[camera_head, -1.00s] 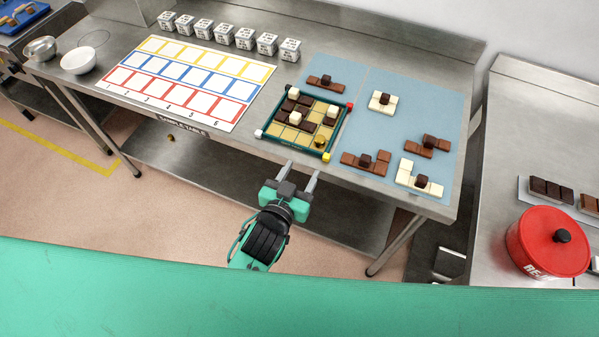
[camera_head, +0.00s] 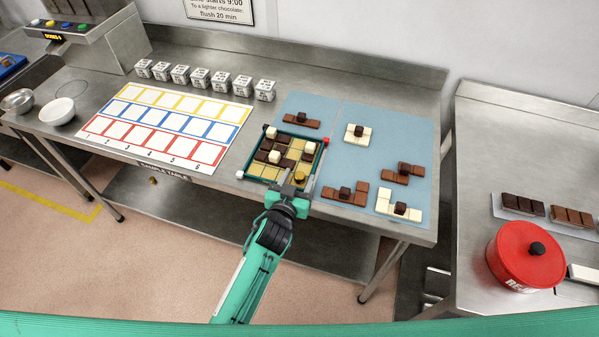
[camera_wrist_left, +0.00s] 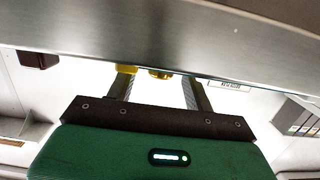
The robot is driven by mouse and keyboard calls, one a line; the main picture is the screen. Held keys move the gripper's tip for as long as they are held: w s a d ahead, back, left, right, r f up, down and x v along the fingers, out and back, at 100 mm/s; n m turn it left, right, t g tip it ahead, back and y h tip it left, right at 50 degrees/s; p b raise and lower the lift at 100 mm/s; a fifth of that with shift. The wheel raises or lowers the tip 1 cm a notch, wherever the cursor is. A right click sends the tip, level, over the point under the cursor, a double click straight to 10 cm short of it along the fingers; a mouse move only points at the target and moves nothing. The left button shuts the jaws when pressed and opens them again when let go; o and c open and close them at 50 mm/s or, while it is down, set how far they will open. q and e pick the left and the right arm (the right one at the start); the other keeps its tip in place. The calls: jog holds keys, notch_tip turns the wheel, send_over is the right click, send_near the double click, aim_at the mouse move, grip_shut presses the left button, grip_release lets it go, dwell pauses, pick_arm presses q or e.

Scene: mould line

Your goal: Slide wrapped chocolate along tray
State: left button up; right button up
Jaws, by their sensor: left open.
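The tray (camera_head: 319,160) is a dark frame with coloured corners on the steel table, holding brown and gold squares with a few cubes on top. The gold wrapped chocolate (camera_head: 299,176) is in its near right corner area; a gold piece (camera_wrist_left: 160,74) also shows between my fingers in the left wrist view, cut off by a steel edge. My left gripper (camera_head: 288,184) is open at the tray's near edge, its fingers pointing toward the gold piece. In the left wrist view its fingers (camera_wrist_left: 161,85) are apart. I cannot tell whether they touch anything. My right gripper is out of view.
A blue mat (camera_head: 345,145) with several chocolate shapes lies right of the tray. A printed grid sheet (camera_head: 160,130) lies left, with white cubes (camera_head: 180,74) behind it. A red pot (camera_head: 525,258) stands on the right counter. Floor is open in front of the table.

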pick_arm(q)
jog(key=shift+x, duration=0.95)
jog(key=shift+c, duration=0.3)
jog(key=c, duration=0.9)
